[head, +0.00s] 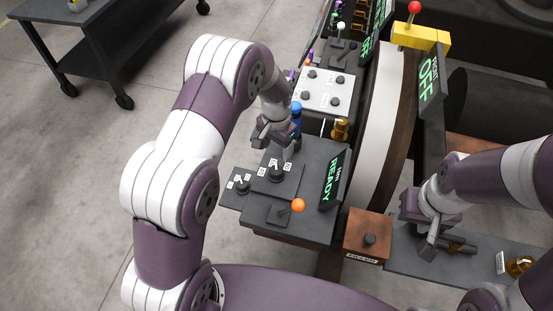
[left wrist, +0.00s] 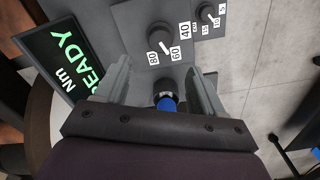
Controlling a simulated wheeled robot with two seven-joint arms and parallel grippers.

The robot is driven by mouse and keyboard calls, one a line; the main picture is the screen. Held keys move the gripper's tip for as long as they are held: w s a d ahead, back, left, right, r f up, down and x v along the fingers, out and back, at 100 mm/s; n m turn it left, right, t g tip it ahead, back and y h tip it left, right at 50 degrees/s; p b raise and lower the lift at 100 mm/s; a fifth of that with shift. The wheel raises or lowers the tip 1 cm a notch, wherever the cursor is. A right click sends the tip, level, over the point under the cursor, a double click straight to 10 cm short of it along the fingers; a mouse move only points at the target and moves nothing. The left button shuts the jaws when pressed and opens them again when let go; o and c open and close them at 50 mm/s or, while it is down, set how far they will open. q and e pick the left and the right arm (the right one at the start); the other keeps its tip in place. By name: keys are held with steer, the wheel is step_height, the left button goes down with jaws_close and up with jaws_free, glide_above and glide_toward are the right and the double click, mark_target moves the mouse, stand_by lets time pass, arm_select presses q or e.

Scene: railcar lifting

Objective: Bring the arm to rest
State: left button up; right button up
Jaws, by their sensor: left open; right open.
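My left arm reaches in from the left in the head view. My left gripper (head: 277,140) is open above the dark control panel (head: 230,196), beside a blue-topped upright piece (head: 296,107). In the left wrist view my left gripper (left wrist: 158,78) has its fingers apart, with a blue and dark piece (left wrist: 165,103) showing between them; contact cannot be told. My right gripper (head: 428,232) is open over the grey plate (head: 408,257) at the right, close to a dark and brass cylinder (head: 460,248).
The panel carries dials (head: 276,174), an orange-knobbed lever (head: 298,205) and a READY display (head: 334,179). A wooden FILLER box (head: 368,241) stands between the grippers. A large curved wheel rim (head: 380,120) rises behind. A dark cart (head: 90,45) stands at the far left; the left floor is clear.

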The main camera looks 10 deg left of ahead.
arm_select(q)
steer(key=shift+r, duration=0.65)
steer(key=shift+w, duration=0.1)
steer(key=s+a+r+n, duration=0.2)
steer(key=s+r, duration=0.3)
steer(key=s, duration=0.4)
steer(key=s+a+r+n+t+p, duration=0.1)
steer(key=s+a+r+n, duration=0.1)
steer(key=s+r, duration=0.4)
steer(key=shift+s+r+n, duration=0.2)
steer(key=shift+s+n, duration=0.2)
steer(key=shift+s, duration=1.8)
